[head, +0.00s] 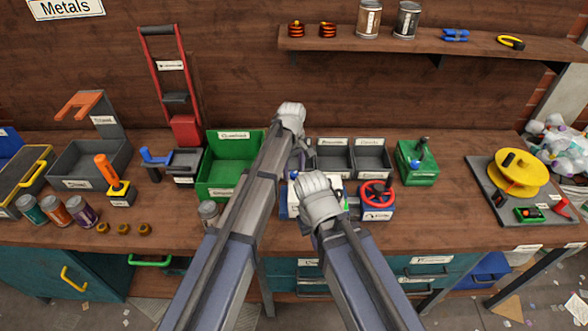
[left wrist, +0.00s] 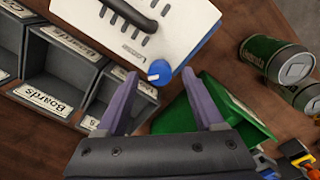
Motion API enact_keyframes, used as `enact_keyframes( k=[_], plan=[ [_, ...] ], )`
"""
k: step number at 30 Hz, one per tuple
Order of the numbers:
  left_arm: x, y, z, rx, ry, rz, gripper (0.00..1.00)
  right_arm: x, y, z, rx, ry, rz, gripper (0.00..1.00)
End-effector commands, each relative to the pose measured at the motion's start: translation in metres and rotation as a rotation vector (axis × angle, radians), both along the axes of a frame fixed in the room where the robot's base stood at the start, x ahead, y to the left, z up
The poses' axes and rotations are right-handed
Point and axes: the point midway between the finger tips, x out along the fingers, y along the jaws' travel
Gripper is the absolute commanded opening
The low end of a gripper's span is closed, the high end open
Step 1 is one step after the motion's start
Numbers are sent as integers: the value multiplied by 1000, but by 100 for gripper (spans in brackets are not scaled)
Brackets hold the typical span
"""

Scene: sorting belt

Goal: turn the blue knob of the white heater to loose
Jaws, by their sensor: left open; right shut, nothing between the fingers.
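The white heater (left wrist: 130,35) fills the top of the left wrist view, with dark slots and a black handle. Its blue knob (left wrist: 158,72) sits at the near edge, with a pale mark on it. My left gripper (left wrist: 161,82) is open, its two purple-grey fingers either side of the knob in the picture; I cannot tell whether they touch it. In the head view my left gripper (head: 303,158) is above the bench middle. The heater (head: 337,184) is mostly hidden there behind my right gripper (head: 318,197), which is shut and empty, its fingertips hard to see.
A green bin (head: 232,140) stands left of my left arm. Grey bins (head: 370,157) stand behind the heater, and a red valve wheel (head: 376,193) stands close on its right. Cans (left wrist: 290,65) lie at right in the left wrist view. The bench front right is clear.

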Motion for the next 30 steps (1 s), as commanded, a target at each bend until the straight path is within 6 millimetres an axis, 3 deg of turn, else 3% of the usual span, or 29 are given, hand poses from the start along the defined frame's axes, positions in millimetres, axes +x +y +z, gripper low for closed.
enact_keyframes(
  k=[9, 15, 30],
  plan=[
    [-1, 1, 47, 0, 0, 0, 69, 0, 0, 47, 0, 0, 1, 0],
    [-2, 2, 66, 0, 0, 0, 69, 0, 0, 66, 0, 0, 2, 0],
    [-2, 2, 67, 0, 0, 0, 69, 0, 0, 67, 0, 0, 2, 0]
  ],
)
